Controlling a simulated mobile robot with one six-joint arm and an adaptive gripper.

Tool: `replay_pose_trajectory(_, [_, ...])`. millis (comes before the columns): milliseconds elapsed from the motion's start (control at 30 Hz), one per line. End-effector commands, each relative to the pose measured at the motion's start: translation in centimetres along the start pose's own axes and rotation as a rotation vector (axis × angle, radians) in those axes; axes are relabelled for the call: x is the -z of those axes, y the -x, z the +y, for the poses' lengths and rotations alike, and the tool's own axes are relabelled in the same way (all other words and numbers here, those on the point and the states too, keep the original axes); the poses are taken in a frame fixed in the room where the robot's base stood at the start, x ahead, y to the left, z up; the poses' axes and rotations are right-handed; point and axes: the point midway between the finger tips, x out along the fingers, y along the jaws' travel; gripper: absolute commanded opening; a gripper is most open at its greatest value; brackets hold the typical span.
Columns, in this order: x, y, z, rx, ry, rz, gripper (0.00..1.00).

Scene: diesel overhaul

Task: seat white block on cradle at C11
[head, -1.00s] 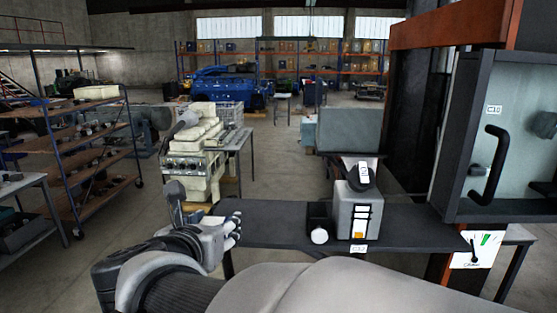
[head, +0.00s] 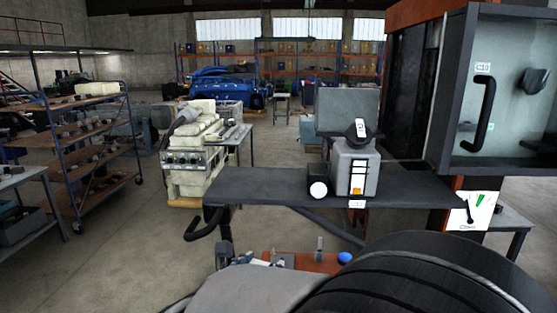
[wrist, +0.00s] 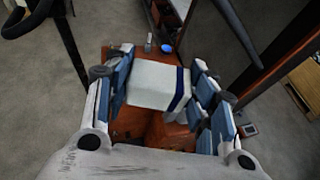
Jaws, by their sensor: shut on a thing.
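In the wrist view my gripper (wrist: 157,82) is shut on a white block (wrist: 150,88) with a dark blue stripe near its right end. The finger pads sit against the block's left and right ends. The block is held above a red-brown surface (wrist: 165,130); the gap between them cannot be judged. I see no C11 label or cradle that I can make out.
A dark bench (head: 270,186) has a grey machine (head: 352,172) near a C12 label (head: 357,204). A glass-fronted cabinet (head: 515,110) marked C10 stands at right. A red-brown surface (head: 310,262) with a blue knob (head: 345,258) lies low in front.

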Motion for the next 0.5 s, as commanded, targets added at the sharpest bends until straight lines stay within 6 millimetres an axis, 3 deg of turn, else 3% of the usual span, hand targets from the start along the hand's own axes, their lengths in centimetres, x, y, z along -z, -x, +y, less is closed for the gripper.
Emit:
replay_pose_trajectory(33, [3.6,-2.2,-1.3,0.046,-0.006,0.003,0.3])
replay_pose_trajectory(100, [6.9,-4.3,-3.0,0.104,-0.027,0.002,0.3])
replay_pose_trajectory(300, [16.1,-9.5,-8.6,0.262,-0.089,0.002,0.3])
replay_pose_trajectory(500, [24.0,-13.2,-14.0,0.392,-0.143,0.001,0.3])
